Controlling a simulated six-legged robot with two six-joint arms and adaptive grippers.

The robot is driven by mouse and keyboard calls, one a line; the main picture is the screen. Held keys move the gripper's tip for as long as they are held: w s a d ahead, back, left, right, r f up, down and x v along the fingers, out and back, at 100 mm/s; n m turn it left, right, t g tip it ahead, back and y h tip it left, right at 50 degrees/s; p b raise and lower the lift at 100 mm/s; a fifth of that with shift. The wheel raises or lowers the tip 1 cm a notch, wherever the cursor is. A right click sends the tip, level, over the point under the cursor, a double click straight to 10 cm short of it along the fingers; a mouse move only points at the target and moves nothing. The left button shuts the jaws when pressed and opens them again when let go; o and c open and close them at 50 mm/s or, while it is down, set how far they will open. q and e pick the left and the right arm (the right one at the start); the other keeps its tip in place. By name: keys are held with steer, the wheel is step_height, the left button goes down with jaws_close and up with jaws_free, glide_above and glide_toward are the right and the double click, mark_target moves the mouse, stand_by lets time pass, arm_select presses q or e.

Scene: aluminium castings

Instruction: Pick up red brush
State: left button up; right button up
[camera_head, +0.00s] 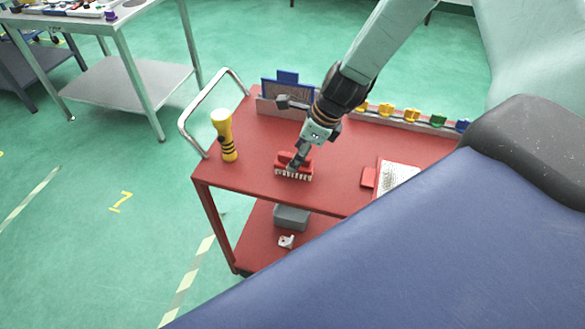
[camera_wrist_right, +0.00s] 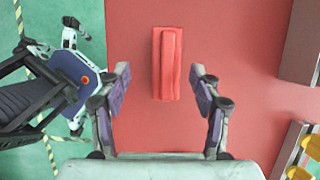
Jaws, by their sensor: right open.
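The red brush (camera_head: 304,171) lies on the red cart top (camera_head: 255,143), with a pale bristle row showing on its near side in the head view. In the right wrist view the brush (camera_wrist_right: 167,63) shows as a long red block. My right gripper (camera_head: 297,162) reaches down over the brush in the head view and hides part of it. In the wrist view my right gripper (camera_wrist_right: 161,76) is open, its two fingers apart with the brush between and beyond their tips. Both fingers look clear of it.
A yellow and black torch-like object (camera_head: 224,136) stands left of the brush. A board with a blue panel (camera_head: 287,88) stands behind. Yellow, green and blue pieces (camera_head: 411,115) line the back edge. A pale mesh-like pad (camera_head: 398,178) lies to the right.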

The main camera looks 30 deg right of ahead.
steer(key=shift+d+f, duration=0.1)
steer(key=shift+f, duration=0.05)
steer(key=shift+s+d+f+b, duration=0.1)
steer(key=shift+f+b, duration=0.1)
steer(key=shift+b, duration=0.15)
steer(key=b+x, duration=0.3)
steer(key=shift+w+d+f, duration=0.15)
steer(key=shift+w+f, duration=0.1)
steer(key=shift+w, duration=0.1)
steer(key=shift+w+f+b, duration=0.1)
steer(key=shift+f+b, duration=0.2)
steer(key=shift+b, duration=0.1)
steer(key=shift+f+b, duration=0.2)
steer(key=shift+b, duration=0.1)
steer(key=shift+r, duration=0.1)
